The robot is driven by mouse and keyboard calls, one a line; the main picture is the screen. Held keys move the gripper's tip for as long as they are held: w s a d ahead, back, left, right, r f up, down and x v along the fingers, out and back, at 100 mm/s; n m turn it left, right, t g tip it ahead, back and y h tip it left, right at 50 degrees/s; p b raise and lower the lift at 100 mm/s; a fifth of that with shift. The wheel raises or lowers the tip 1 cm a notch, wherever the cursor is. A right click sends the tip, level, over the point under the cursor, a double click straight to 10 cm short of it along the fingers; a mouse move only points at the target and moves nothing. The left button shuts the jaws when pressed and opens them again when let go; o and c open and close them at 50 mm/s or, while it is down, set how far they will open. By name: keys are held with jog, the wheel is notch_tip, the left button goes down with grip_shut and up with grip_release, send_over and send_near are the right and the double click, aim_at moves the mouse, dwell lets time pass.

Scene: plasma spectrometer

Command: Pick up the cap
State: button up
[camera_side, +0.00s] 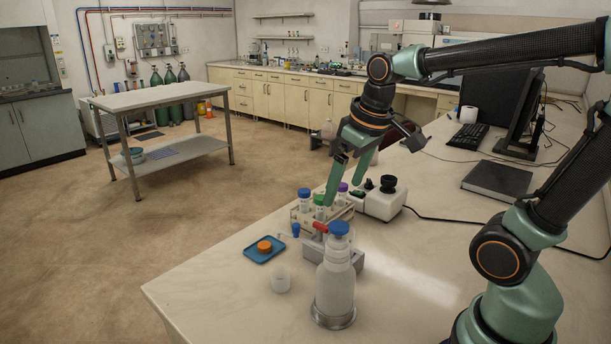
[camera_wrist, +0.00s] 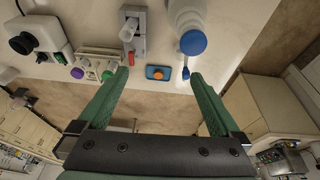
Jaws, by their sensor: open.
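An orange cap (camera_side: 264,246) sits on a small blue tray (camera_side: 256,256) near the left edge of the bench. In the wrist view the cap (camera_wrist: 158,73) and tray (camera_wrist: 150,73) show between my two green fingers. My gripper (camera_side: 343,194) is open and empty, above and behind the tube rack in the side view. It is apart from the cap, which lies lower and to its left there. In the wrist view the gap between the fingertips (camera_wrist: 158,75) lines up with the cap in the picture.
A tube rack (camera_side: 303,217) with coloured caps and a white device (camera_side: 382,205) stand close to my fingers. Bare bench lies to the right of the bottle.

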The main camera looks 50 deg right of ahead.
jog(key=shift+t, duration=0.9)
jog(key=s+a, duration=0.2)
jog(key=a, duration=0.1)
jog(key=shift+s+a+f, duration=0.1)
jog(key=shift+a+f, duration=0.05)
jog(key=shift+a, duration=0.1)
jog(key=shift+s+a+f, duration=0.1)
jog(key=shift+s+a, duration=0.05)
jog(key=shift+a, duration=0.05)
jog(key=shift+c, duration=0.9)
jog(key=c, duration=0.6)
